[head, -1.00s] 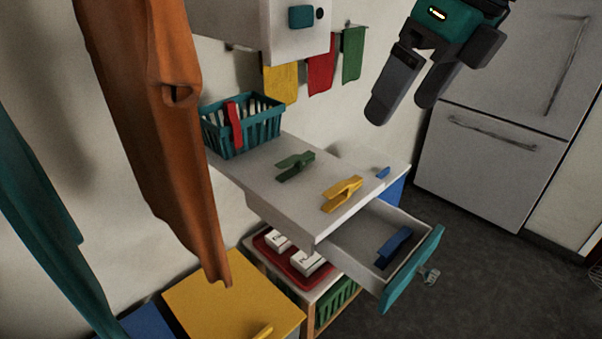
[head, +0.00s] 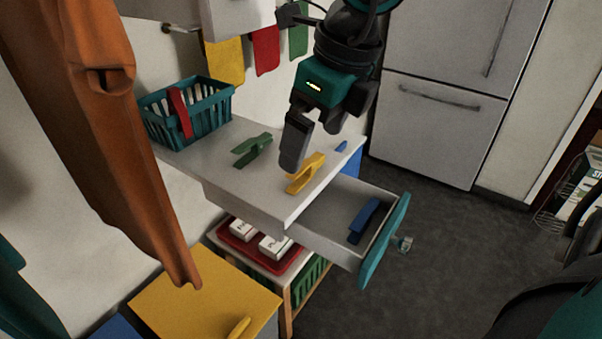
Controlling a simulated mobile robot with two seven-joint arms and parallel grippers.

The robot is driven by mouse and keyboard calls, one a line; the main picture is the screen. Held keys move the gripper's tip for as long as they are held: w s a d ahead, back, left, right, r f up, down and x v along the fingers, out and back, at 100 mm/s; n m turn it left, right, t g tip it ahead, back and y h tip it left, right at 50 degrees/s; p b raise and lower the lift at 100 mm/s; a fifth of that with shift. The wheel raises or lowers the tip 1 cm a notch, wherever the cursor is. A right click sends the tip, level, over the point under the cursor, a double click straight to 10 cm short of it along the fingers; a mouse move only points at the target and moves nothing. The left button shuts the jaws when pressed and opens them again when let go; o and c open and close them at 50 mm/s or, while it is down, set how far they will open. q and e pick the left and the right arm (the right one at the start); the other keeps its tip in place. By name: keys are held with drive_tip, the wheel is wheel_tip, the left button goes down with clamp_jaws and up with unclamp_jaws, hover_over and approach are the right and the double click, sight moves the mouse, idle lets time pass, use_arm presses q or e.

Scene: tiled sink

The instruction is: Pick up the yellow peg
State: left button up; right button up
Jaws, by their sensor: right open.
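The yellow peg (head: 306,174) lies on the white counter top (head: 238,187), near its front right edge above the open drawer. My right gripper (head: 312,150) comes down from the top and hangs just behind and above the yellow peg. Its fingers are apart with nothing between them. One finger shows large beside the peg; the other is partly hidden by the gripper body. I cannot tell whether a finger touches the peg. My left gripper is not in view.
A green peg (head: 251,149) and a small blue piece (head: 341,146) lie on the same top. A teal basket (head: 208,112) with a red peg stands at its left end. The open drawer (head: 327,224) holds a blue peg (head: 364,220). Orange cloth (head: 92,120) hangs at left.

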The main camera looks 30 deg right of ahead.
sight(306, 161)
drive_tip(key=x, duration=0.3)
drive_tip(key=shift+a+f, duration=0.1)
drive_tip(key=shift+f, duration=0.25)
drive_tip(key=c, duration=0.8)
drive_tip(key=shift+r, duration=0.1)
